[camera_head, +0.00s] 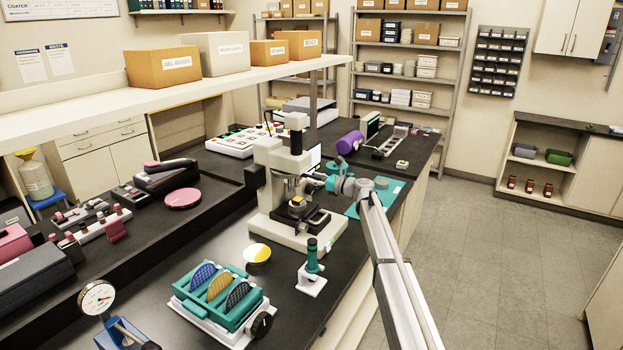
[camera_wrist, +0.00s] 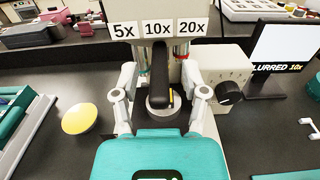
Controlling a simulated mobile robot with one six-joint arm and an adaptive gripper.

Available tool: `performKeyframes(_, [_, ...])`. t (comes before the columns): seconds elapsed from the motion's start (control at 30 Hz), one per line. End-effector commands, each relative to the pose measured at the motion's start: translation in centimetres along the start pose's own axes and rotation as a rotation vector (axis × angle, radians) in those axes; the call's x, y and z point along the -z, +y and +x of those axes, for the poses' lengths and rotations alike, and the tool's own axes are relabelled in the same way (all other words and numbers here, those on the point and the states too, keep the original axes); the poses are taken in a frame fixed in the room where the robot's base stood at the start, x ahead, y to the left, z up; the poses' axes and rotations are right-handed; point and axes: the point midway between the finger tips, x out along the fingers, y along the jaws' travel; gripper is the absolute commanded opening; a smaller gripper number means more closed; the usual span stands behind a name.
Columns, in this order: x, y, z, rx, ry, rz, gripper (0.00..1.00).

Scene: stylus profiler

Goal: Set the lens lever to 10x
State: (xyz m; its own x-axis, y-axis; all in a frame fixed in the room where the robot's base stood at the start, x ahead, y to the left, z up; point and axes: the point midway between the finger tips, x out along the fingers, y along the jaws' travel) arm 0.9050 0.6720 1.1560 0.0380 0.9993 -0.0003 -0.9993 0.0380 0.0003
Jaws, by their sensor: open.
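The white profiler (camera_head: 268,160) stands on the black bench, my gripper (camera_head: 318,182) at its right side. In the wrist view, labels 5x (camera_wrist: 123,30), 10x (camera_wrist: 158,28) and 20x (camera_wrist: 192,27) run left to right. A black upright lever-like part (camera_wrist: 160,68) has its top just under the 10x label. My gripper (camera_wrist: 158,78) is open, with one finger on each side of this part; I cannot tell whether either finger touches it. The screen (camera_wrist: 285,45) reads "BLURRED 10x".
A black knob (camera_wrist: 230,93) is on the profiler's right side. A yellow disc (camera_wrist: 82,118) lies on the bench to the left. A teal wafer rack (camera_head: 215,302) and a teal tool on a white stand (camera_head: 312,268) stand in front.

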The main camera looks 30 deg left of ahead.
Motion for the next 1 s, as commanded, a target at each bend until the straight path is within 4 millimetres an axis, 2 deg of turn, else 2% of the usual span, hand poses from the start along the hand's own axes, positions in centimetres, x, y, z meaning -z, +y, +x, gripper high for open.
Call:
performKeyframes(0.4, [0.0, 0.1, -6.6, 0.003, 0.0, 0.0, 0.57])
performKeyframes(0.6, [0.0, 0.0, -9.2, 0.003, 0.0, 0.0, 0.57])
performKeyframes(0.8, [0.0, -0.1, -10.4, 0.002, 0.0, 0.0, 0.57])
performKeyframes(1.0, [0.0, -0.1, -10.6, 0.001, 0.0, 0.0, 0.57])
